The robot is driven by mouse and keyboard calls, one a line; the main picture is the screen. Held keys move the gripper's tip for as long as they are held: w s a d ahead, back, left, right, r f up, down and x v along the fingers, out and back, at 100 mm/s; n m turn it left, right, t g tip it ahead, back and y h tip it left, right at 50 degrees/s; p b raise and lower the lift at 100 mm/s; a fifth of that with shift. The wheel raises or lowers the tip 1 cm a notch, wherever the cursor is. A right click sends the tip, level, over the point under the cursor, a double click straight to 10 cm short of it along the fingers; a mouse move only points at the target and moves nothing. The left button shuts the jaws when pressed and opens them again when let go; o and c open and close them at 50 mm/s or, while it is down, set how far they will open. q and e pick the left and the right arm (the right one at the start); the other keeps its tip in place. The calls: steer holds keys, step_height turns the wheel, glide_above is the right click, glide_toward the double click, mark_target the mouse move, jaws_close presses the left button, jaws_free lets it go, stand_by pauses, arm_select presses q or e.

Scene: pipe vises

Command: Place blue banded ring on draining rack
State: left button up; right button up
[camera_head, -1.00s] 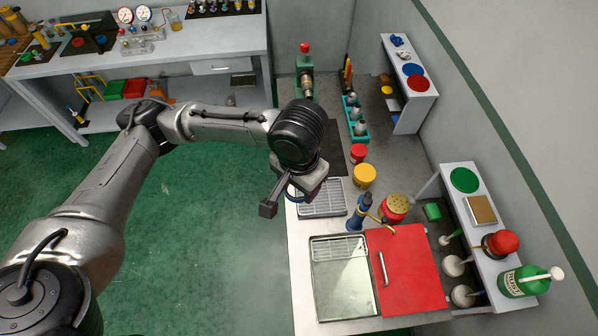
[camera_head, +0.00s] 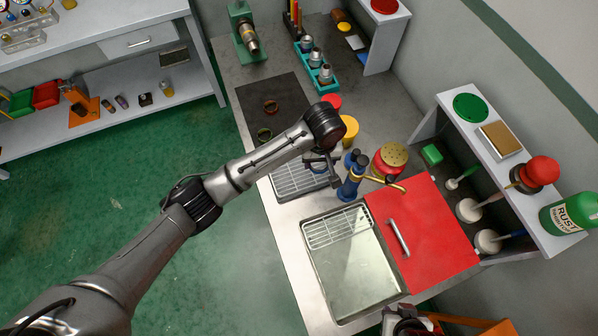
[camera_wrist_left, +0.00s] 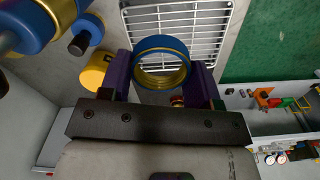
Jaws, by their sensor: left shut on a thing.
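My left gripper (camera_wrist_left: 163,66) is shut on the blue banded ring (camera_wrist_left: 160,43), a blue ring with gold bands held between its purple fingers in the left wrist view. Behind the ring in that view is the white wire draining rack (camera_wrist_left: 215,18). In the head view my left gripper (camera_head: 326,172) is over the right part of the draining rack (camera_head: 296,180), and the ring is mostly hidden there by the gripper. I cannot tell the height of the ring above the rack.
A blue and brass tap (camera_head: 350,178) stands close to the right of the gripper. In front is a sink (camera_head: 355,272) beside a red board (camera_head: 425,240). A dark mat (camera_head: 285,90) holds two rings.

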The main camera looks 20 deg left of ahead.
arm_select(q)
step_height(320, 180, down, 3)
glide_above(284, 171)
step_height(284, 171, down, 6)
steer(key=shift+w+f+b, duration=0.1)
steer(key=shift+f+b, duration=0.1)
steer(key=shift+b, duration=0.1)
steer(key=shift+f, duration=1.95)
steer(key=o, duration=1)
steer(key=shift+f, duration=0.15)
step_height(284, 171, up, 12)
steer(key=shift+r+p, duration=0.15)
steer(key=shift+p, duration=0.3)
